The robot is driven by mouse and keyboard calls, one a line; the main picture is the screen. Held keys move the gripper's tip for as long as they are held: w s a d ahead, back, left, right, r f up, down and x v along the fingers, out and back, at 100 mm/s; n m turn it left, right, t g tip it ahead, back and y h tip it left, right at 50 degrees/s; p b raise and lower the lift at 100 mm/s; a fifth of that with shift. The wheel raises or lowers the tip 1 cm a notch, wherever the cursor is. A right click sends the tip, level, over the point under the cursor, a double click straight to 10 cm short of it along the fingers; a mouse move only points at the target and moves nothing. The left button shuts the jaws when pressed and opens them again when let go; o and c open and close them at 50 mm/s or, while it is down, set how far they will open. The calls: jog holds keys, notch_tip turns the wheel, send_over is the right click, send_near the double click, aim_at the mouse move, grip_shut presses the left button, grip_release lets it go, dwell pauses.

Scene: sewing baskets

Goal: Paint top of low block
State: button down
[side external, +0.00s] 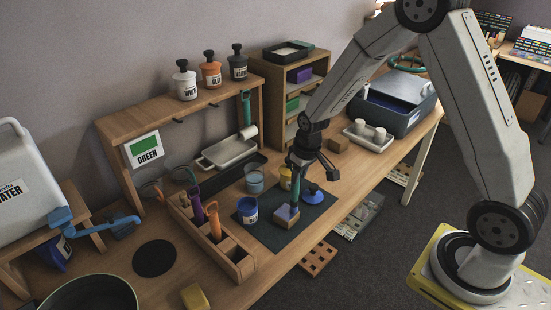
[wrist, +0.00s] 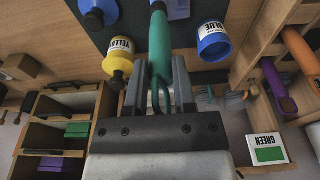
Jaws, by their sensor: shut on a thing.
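My gripper (side external: 297,165) is shut on a teal-green handled brush (side external: 294,190), which points down. In the wrist view, the brush handle (wrist: 160,45) runs between the two fingers (wrist: 159,75). The low block (side external: 287,219) stands on the dark mat (side external: 265,235), directly below the brush. The block also shows partly at the wrist view's top edge (wrist: 179,10). A sign reading GREEN (side external: 144,149) stands at the back left.
A blue pot (side external: 247,210), a yellow pot (side external: 286,179) and a blue knobbed piece (side external: 313,194) stand close around the block. A wooden caddy (side external: 242,268) with purple and orange handles is to the left. A grey bin (side external: 395,105) is at the back right.

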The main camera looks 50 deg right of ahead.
jog(key=shift+a, duration=0.2)
jog(key=shift+a+r, duration=0.1)
jog(key=shift+a, duration=0.45)
dwell(0.3)
jog(key=shift+s+a, duration=0.1)
jog(key=shift+a, duration=0.45)
